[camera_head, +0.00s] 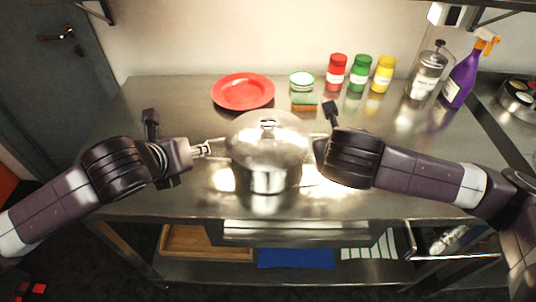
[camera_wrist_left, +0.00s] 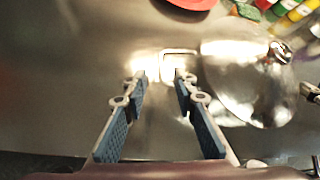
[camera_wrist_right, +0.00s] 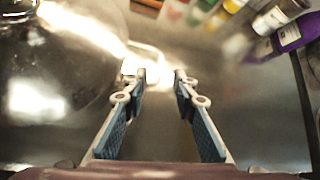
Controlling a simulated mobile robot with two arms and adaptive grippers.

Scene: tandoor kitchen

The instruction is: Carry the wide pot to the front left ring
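The wide pot (camera_head: 268,175), shiny steel with a domed lid, stands on the steel table between my two grippers. My left gripper (camera_head: 207,148) is at the pot's left side; in the left wrist view its fingers (camera_wrist_left: 160,80) are open, with the left loop handle (camera_wrist_left: 180,52) just at the fingertips. My right gripper (camera_head: 318,148) is at the pot's right side; in the right wrist view its fingers (camera_wrist_right: 160,78) are open, with the right handle (camera_wrist_right: 150,55) at the fingertips. Neither gripper is visibly closed on a handle. The front left ring cannot be made out.
Behind the pot are a red plate (camera_head: 242,91), a sponge (camera_head: 304,103), and red (camera_head: 336,72), green (camera_head: 361,73) and yellow (camera_head: 382,74) jars. A steel dispenser (camera_head: 426,75) and purple spray bottle (camera_head: 461,80) stand at the right. The table left of the plate is clear.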

